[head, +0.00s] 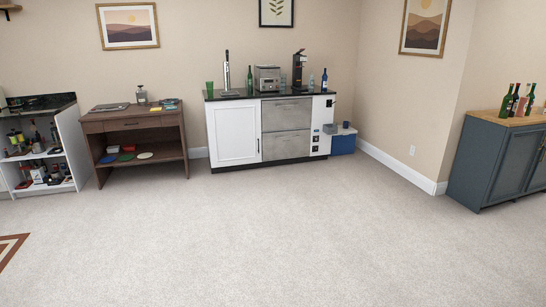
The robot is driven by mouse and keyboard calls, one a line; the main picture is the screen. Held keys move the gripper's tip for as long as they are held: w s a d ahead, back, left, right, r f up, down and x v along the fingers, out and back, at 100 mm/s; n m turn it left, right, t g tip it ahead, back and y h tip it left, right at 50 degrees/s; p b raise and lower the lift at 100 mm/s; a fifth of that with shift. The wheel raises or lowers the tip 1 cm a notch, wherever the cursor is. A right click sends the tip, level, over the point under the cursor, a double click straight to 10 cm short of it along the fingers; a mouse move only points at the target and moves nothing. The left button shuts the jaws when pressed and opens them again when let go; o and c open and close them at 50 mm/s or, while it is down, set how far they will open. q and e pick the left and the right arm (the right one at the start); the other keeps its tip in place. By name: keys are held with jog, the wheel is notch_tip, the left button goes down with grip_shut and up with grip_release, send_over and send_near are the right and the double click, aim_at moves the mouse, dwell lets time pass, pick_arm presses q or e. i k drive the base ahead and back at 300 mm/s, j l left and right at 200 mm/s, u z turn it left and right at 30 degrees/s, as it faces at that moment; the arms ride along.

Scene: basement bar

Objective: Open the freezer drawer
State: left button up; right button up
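Across the room, a white bar cabinet with a black top (233,137) stands against the back wall. Its middle holds two stacked grey drawer fronts, an upper drawer (286,114) and a lower drawer (286,146). Both look shut. I cannot tell from here which of them is the freezer drawer. Neither of my grippers is in view.
Open carpet (270,220) lies between me and the cabinet. A brown wooden desk (133,125) and a white open shelf (72,140) stand to its left. A blue cooler (343,143) stands at its right end. A dark blue-grey cabinet (487,160) with bottles stands far right.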

aim_at(282, 144)
jog(key=i, duration=6.4)
